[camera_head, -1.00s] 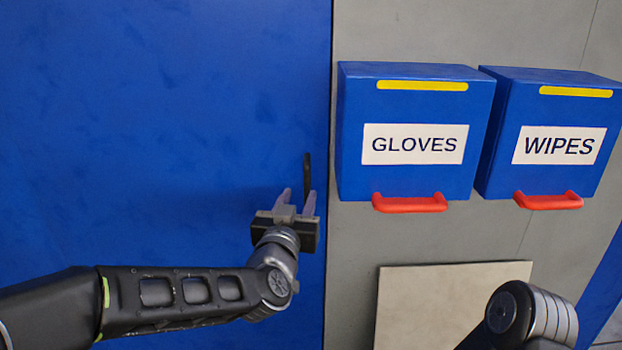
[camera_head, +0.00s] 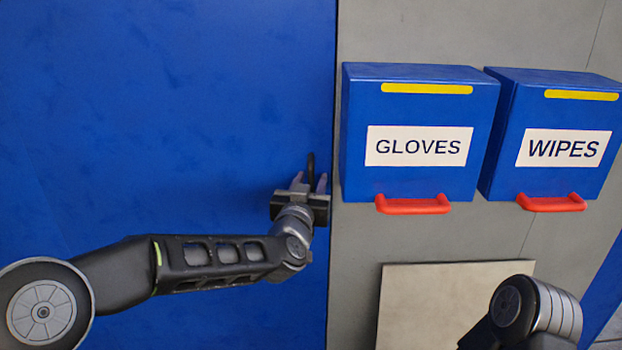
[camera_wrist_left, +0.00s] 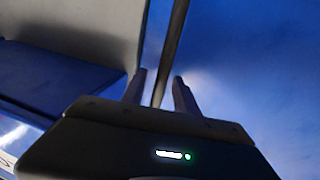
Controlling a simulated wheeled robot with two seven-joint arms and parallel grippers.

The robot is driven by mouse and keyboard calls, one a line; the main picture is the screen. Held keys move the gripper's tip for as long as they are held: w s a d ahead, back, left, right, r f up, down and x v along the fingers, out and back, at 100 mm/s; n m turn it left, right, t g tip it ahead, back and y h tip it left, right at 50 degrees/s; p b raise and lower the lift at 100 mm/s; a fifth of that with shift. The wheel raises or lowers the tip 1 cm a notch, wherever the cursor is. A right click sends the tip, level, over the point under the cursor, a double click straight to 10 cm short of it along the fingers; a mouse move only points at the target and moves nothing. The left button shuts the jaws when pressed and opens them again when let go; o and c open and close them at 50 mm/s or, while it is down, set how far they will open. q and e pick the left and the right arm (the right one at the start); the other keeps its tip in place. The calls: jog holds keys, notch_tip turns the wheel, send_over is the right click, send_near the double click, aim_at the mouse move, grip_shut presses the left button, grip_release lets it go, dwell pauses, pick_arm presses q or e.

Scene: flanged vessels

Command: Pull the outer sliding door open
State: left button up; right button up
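The blue sliding door (camera_head: 150,100) fills the left of the head view. Its dark upright handle (camera_head: 311,164) sits near its right edge, with the lower part hidden by my gripper. My left gripper (camera_head: 309,183) is at the handle, its fingers pointing up along the door. In the left wrist view, the dark handle bar (camera_wrist_left: 170,50) runs down between the two spread fingers (camera_wrist_left: 159,83), with gaps beside it. The left gripper is open around the bar. My right gripper is out of view; only a link of that arm shows at lower right.
A blue GLOVES box (camera_head: 418,98) and a blue WIPES box (camera_head: 560,105), with red handles, hang on the grey wall (camera_head: 410,30) right of the door. A beige panel (camera_head: 440,300) is below them. The door face left of the handle is clear.

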pick_arm(q)
grip_shut()
dwell(0.4)
dwell(1.1)
